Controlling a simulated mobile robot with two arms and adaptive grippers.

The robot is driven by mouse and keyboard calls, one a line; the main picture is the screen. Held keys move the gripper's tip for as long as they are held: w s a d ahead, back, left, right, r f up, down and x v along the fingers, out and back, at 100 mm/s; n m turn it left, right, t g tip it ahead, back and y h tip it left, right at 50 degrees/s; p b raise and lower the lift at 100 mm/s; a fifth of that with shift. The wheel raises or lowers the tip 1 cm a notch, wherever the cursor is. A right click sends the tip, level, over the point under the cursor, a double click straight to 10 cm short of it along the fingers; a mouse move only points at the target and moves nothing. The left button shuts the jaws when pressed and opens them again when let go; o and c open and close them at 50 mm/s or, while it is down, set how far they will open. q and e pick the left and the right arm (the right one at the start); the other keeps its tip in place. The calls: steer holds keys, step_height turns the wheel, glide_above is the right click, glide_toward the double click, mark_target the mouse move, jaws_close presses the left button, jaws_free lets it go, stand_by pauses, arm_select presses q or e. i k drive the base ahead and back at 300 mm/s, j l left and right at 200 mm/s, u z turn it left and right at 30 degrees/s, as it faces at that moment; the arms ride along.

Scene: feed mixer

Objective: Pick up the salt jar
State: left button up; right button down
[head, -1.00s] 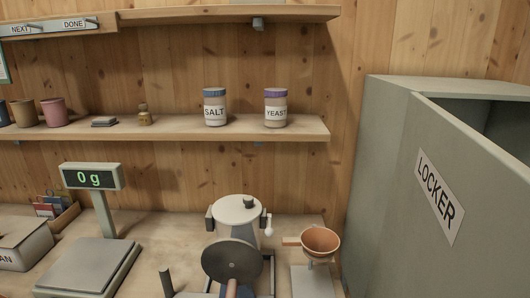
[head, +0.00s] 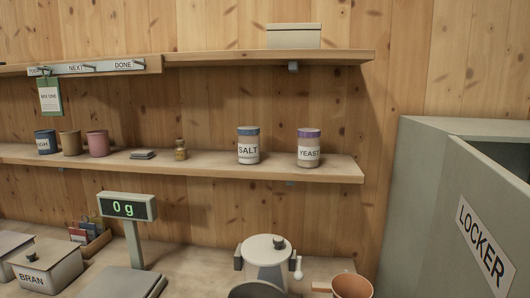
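The salt jar (head: 248,146) has a blue lid and a white label reading SALT. It stands upright on the lower wall shelf (head: 215,172), right of the middle. The yeast jar (head: 309,149), with a purple lid, stands to its right, with a gap between them. Neither of my grippers shows in the head view, so their state is hidden.
Left of the salt jar are a small brass weight (head: 180,150), a flat stack (head: 142,154) and several cups (head: 97,143). Below are a scale display (head: 128,207), a bran box (head: 46,268) and a mixer (head: 265,258). A grey locker (head: 420,190) stands at right.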

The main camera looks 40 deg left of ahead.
mark_target(248, 147)
steer(key=u, duration=1.3)
